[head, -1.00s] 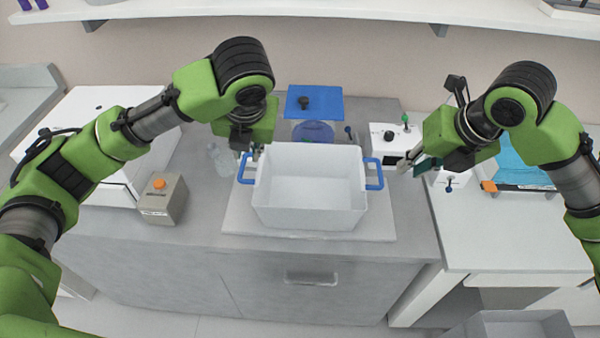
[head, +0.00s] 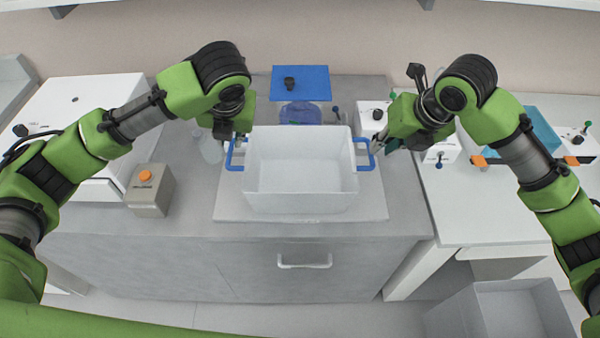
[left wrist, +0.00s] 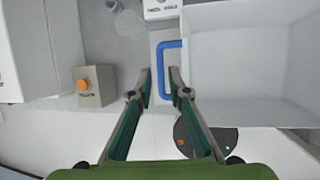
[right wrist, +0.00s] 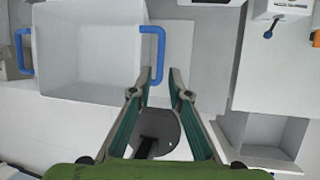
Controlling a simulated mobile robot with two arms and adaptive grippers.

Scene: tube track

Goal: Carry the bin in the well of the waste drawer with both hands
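The white bin (head: 300,190) with two blue handles rests upright on a pale board on the grey counter. My left gripper (head: 234,138) is at the left handle; in the left wrist view its open fingers (left wrist: 161,78) stand on either side of the handle bar (left wrist: 163,60), with small gaps. My right gripper (head: 382,145) is at the right handle; in the right wrist view its open fingers (right wrist: 160,78) stand on either side of that handle (right wrist: 160,50). The waste drawer's grey open well (head: 510,310) is low at the front right, partly cut off.
A grey box with an orange button (head: 150,190) and a clear bottle (head: 210,148) stand left of the bin. A blue panel (head: 300,83) is behind it. White devices (head: 440,150) stand at the right. The white bench (head: 480,210) has bare room at its front.

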